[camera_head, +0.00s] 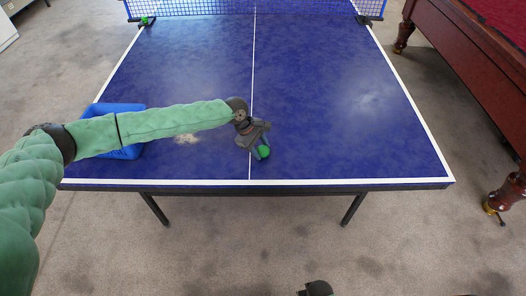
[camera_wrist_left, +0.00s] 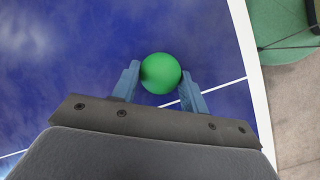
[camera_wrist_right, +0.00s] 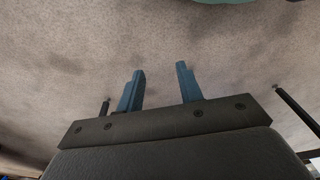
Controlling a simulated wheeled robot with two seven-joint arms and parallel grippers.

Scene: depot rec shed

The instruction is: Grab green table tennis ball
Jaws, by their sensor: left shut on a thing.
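A green table tennis ball (camera_head: 264,151) is at my left gripper (camera_head: 259,149), over the near middle of the blue table. In the left wrist view the green ball (camera_wrist_left: 161,72) sits between the two blue fingertips of the left gripper (camera_wrist_left: 161,84), which are shut on it. I cannot tell whether the ball touches the table. A second green ball (camera_head: 144,20) is at the far left corner by the net. My right gripper (camera_wrist_right: 160,85) has its fingers apart and empty, with the grey floor behind them.
The blue table tennis table (camera_head: 330,100) has white edge lines and a net (camera_head: 210,8) at the far end. A blue bin (camera_head: 125,152) is at the table's left, partly behind my left arm. A red pool table (camera_head: 465,45) stands at the right.

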